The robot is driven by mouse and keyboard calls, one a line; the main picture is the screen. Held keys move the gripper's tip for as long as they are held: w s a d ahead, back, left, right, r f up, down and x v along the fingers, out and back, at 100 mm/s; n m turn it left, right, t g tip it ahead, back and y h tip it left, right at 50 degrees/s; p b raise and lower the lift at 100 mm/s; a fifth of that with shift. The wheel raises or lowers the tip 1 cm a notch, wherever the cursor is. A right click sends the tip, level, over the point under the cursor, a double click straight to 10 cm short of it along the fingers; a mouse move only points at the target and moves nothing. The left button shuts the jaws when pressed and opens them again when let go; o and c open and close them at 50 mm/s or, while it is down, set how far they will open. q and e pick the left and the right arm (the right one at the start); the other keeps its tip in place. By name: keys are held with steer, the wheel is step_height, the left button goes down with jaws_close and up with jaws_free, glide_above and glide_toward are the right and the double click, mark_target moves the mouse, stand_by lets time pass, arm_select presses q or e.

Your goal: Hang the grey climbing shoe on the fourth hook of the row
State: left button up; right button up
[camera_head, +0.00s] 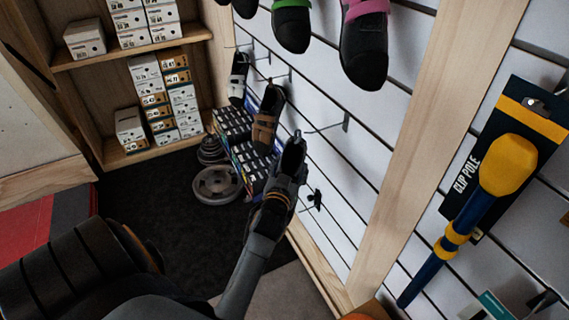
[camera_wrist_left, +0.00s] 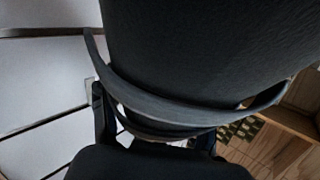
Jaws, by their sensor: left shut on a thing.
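The grey climbing shoe (camera_head: 291,160) is dark and shows narrow, heel loop up, in the middle of the head view. My left gripper (camera_head: 272,208) is shut on it. In the left wrist view the shoe (camera_wrist_left: 200,50) fills the upper middle, with a strap across it, and hides most of the wall. A bare hook (camera_head: 335,127) sticks out of the slatted wall, right of and above the held shoe; the two look apart. Further left in the row hang a brown shoe (camera_head: 267,120) and a grey-black shoe (camera_head: 238,80). My right gripper is out of view.
Several shoes, one with a pink strap (camera_head: 362,50), hang above. A clip pole (camera_head: 465,205) hangs at right, beyond a wooden post (camera_head: 420,140). A black fitting (camera_head: 314,200) sits lower on the wall. Stacked boxes (camera_head: 245,155) and weight plates (camera_head: 216,185) stand below.

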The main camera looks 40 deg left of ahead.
arm_select(q)
steer(key=w+d+f+b, duration=0.1)
steer(key=w+d+b, duration=0.2)
steer(key=w, duration=0.4)
steer(key=shift+f+b, duration=0.15)
steer(key=shift+b, duration=0.55)
stand_by(0.7)
steer(key=o, duration=1.4)
steer(key=shift+f, duration=0.1)
step_height(320, 180, up, 10)
steer(key=shift+r, duration=0.1)
